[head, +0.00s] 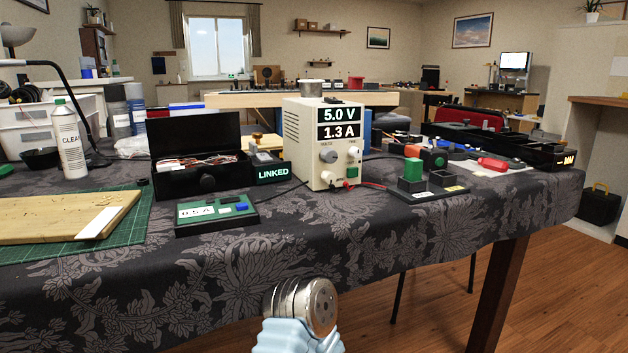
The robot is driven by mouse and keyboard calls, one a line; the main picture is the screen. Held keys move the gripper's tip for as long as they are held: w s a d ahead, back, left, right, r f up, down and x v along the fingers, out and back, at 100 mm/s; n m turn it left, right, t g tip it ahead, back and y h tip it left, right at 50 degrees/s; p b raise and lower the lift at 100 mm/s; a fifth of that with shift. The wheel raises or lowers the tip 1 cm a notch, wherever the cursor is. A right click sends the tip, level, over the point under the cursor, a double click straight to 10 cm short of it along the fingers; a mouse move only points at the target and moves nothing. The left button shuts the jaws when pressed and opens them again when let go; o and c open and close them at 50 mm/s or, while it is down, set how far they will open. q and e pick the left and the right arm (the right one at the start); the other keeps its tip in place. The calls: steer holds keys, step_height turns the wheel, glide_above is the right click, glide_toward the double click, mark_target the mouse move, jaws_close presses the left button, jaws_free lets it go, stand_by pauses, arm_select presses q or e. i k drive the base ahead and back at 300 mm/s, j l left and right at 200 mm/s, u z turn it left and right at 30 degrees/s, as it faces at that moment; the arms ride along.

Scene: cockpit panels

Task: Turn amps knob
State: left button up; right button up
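The white power supply (306,150) stands upright near the middle of the table. Its display (339,123) reads 5.0 V and 1.3 A. Two round knobs sit below the display: a larger grey one (328,156) at left and a smaller pale one, the amps knob (354,152), at right. The knob labels are too small to read surely. No gripper fingers show. A metal, round-ended part with a light blue piece at the bottom centre looks like part of my arm, well apart from the supply. Nothing touches the knobs.
A black open box (195,181), a LINKED display (273,174) and a dark green device (216,212) stand left of the supply. A green block (411,178) on a small base is at right. The table's (330,224) front strip is clear.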

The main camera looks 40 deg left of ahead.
mark_target(328, 177)
steer(key=l+u, duration=0.2)
steer(key=u, duration=0.2)
steer(key=k+l+u, duration=0.1)
steer(key=u, duration=0.3)
steer(key=l, duration=0.1)
